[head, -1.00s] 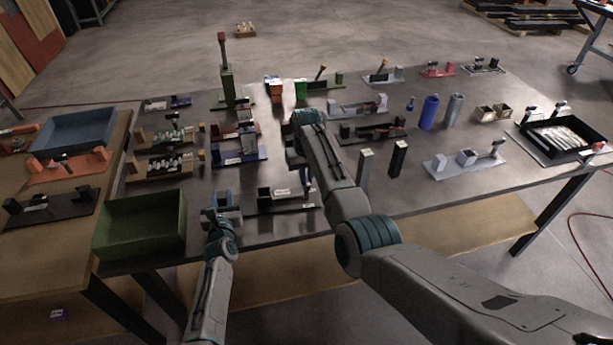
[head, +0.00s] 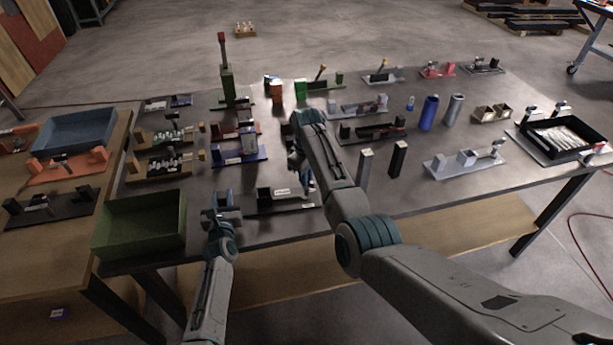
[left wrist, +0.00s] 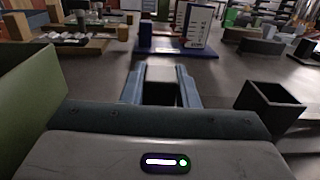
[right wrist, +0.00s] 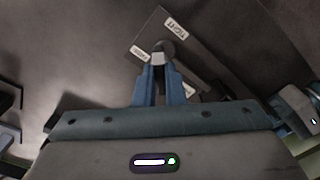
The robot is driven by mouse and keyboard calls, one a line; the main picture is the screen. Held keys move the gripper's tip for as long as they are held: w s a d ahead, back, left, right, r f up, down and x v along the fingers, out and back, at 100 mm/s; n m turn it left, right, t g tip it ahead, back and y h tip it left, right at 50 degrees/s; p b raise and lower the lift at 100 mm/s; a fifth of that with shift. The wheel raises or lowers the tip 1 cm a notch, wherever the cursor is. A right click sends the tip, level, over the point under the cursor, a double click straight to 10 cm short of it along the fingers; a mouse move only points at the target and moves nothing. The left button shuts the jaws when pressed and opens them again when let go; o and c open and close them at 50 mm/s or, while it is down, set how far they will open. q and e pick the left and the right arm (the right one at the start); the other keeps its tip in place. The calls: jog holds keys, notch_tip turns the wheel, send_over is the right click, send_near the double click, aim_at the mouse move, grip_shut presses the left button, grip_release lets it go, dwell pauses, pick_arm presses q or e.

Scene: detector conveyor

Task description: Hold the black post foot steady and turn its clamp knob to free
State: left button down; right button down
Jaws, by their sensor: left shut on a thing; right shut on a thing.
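The black post foot (head: 258,208) lies at the front middle of the dark table. It has a dark open box and pale labels. The box also shows at the right of the left wrist view (left wrist: 270,105). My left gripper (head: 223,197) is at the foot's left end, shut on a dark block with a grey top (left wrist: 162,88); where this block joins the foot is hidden. My right gripper (right wrist: 161,72) points down at the labelled plate (right wrist: 200,50), shut on the small round clamp knob (right wrist: 164,48). One label there reads TIGHT.
A green tray (head: 140,224) stands left of my left gripper. A blue fixture (head: 240,157) lies behind it. Two upright posts, one grey (head: 365,165) and one black (head: 398,158), stand right of my right arm. Several other fixtures fill the table behind.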

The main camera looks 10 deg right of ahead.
dwell(0.5)
jog(key=c, duration=1.5)
grip_release()
notch_tip(320, 180, up, 12)
